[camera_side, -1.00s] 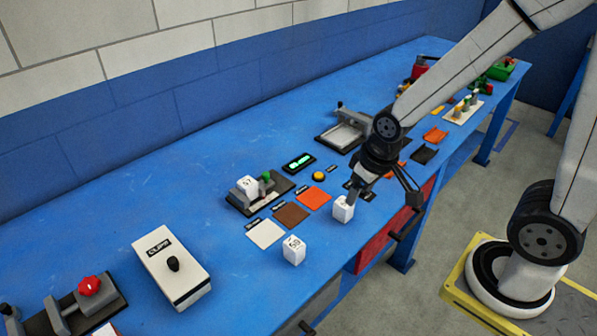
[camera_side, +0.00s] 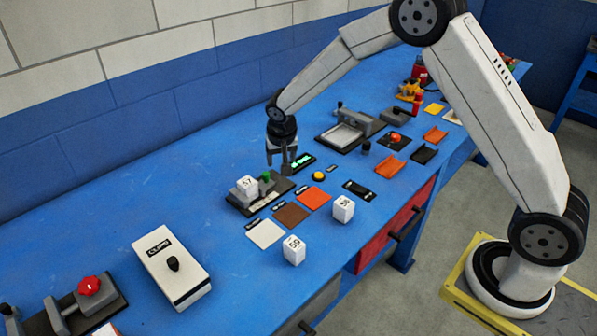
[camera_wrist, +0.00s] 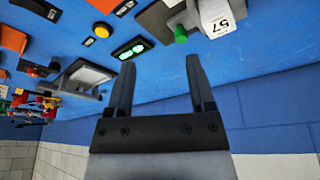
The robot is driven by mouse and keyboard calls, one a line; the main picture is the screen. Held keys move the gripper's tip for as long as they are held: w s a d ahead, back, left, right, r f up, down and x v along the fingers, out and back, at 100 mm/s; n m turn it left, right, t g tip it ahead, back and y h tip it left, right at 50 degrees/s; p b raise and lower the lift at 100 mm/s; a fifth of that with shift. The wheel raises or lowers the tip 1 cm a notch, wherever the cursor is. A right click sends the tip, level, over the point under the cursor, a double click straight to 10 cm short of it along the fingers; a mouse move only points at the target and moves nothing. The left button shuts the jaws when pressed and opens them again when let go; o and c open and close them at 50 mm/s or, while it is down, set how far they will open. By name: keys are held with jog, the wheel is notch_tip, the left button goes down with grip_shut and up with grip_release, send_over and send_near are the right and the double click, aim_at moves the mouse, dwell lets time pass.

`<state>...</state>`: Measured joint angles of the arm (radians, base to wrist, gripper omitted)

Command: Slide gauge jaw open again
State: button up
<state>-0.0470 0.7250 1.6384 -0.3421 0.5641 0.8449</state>
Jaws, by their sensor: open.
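The gauge (camera_side: 260,192) is a dark base with grey jaws on the blue bench. A white block marked 57 (camera_side: 247,187) sits in it, and a green knob (camera_side: 265,177) stands at its right side. In the wrist view the block (camera_wrist: 217,17) and the green knob (camera_wrist: 180,34) show at the top. My gripper (camera_side: 280,168) points down just behind and right of the gauge. In the wrist view its fingers (camera_wrist: 159,85) are apart with nothing between them. I cannot tell how far the gauge jaw is open.
A green-lit display (camera_side: 302,163) lies right of the gauge, with a yellow button (camera_side: 318,176) nearby. White, brown and orange pads (camera_side: 291,214) lie in front. Block 58 (camera_side: 343,209) and block 59 (camera_side: 293,250) stand near the front edge. A white box (camera_side: 172,267) stands left.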

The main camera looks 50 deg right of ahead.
aim_at(265, 173)
jog(key=w+f+m+h, duration=0.1)
jog(key=w+f+m, duration=0.2)
jog(key=w+f, duration=0.2)
jog(key=w, duration=0.3)
jog(key=shift+d+f, duration=0.15)
jog(key=shift+f, duration=0.05)
jog(key=shift+f, duration=0.15)
jog(key=shift+x, duration=3.75)
jog(key=shift+w+d, duration=0.1)
grip_shut()
